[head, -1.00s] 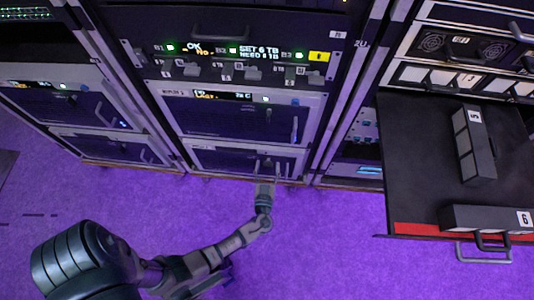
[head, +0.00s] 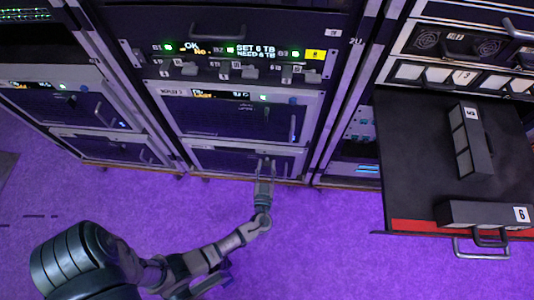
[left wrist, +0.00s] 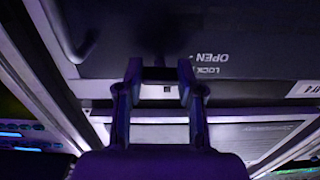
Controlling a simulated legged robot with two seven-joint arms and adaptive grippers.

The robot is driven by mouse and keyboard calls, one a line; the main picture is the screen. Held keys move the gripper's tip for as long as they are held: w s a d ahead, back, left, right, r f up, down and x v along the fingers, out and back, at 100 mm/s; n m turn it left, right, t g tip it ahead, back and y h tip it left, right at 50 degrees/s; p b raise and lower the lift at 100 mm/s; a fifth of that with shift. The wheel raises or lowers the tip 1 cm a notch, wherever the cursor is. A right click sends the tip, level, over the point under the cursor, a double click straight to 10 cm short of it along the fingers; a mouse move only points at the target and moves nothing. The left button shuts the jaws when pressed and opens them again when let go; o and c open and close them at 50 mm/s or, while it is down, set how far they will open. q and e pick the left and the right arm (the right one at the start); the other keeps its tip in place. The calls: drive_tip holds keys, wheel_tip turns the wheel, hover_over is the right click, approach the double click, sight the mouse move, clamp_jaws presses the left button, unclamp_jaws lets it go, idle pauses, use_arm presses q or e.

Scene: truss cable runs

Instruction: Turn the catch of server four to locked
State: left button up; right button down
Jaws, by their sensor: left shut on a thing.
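Server four appears to be the low dark unit (head: 225,160) in the middle rack, though I cannot read its number in the head view. My left gripper (head: 265,165) reaches up to its front from below. In the left wrist view, its two fingertips (left wrist: 160,88) are shut on the small dark catch (left wrist: 160,73), which they mostly hide. I cannot tell which way the catch is turned. My right gripper is not in view.
Another server (head: 240,115) with a lit display and a handle sits directly above. A pulled-out drawer (head: 415,160) at the right holds drive blocks numbered 5 (head: 472,140) and 6 (head: 485,213). The purple floor (head: 330,250) in front of the middle rack is clear.

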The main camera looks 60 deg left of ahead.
use_arm(q)
drive_tip(key=shift+d+m, duration=0.15)
drive_tip(key=shift+m, duration=4.2)
drive_tip(key=shift+d+m, duration=0.1)
drive_tip(key=shift+m, duration=4.25)
drive_tip(key=shift+f, duration=0.1)
drive_tip(key=o, duration=1.2)
drive_tip(key=shift+f, duration=0.1)
drive_tip(key=shift+c, duration=0.2)
drive_tip(key=shift+r, duration=0.2)
drive_tip(key=v, duration=1.1)
drive_tip(key=shift+s+d, duration=0.3)
